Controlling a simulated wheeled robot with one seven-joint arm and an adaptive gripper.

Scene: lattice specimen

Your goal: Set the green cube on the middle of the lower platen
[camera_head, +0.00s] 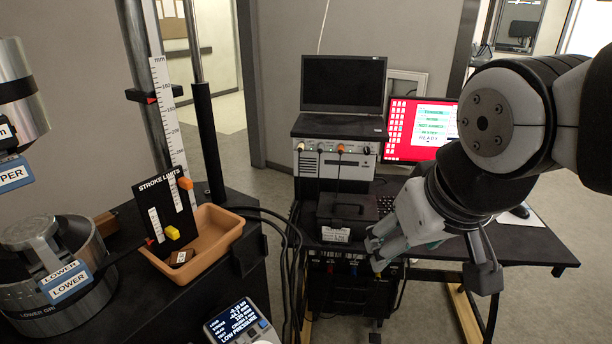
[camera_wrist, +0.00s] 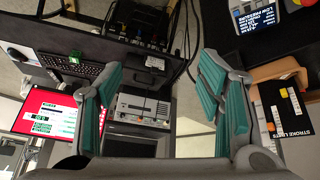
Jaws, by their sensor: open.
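A small green cube (camera_wrist: 75,57) shows in the wrist view beside the black keyboard, left of my gripper's fingers and apart from them. I do not see it in the head view, where my arm covers part of the desk. The lower platen (camera_head: 30,232) is at the left edge of the head view, on the round grey grip labelled LOWER. My gripper (camera_head: 374,252) hangs in front of the desk, well right of the platen. In the wrist view my gripper (camera_wrist: 162,75) is open, with nothing between its teal pads.
An upper grip (camera_head: 15,100) hangs above the lower one. A tan tray (camera_head: 215,245), a stroke-limits plate and a ruler stand right of it. A monitor (camera_head: 343,82) on an instrument, a red screen (camera_head: 400,130) and a black case (camera_head: 345,212) are by the desk.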

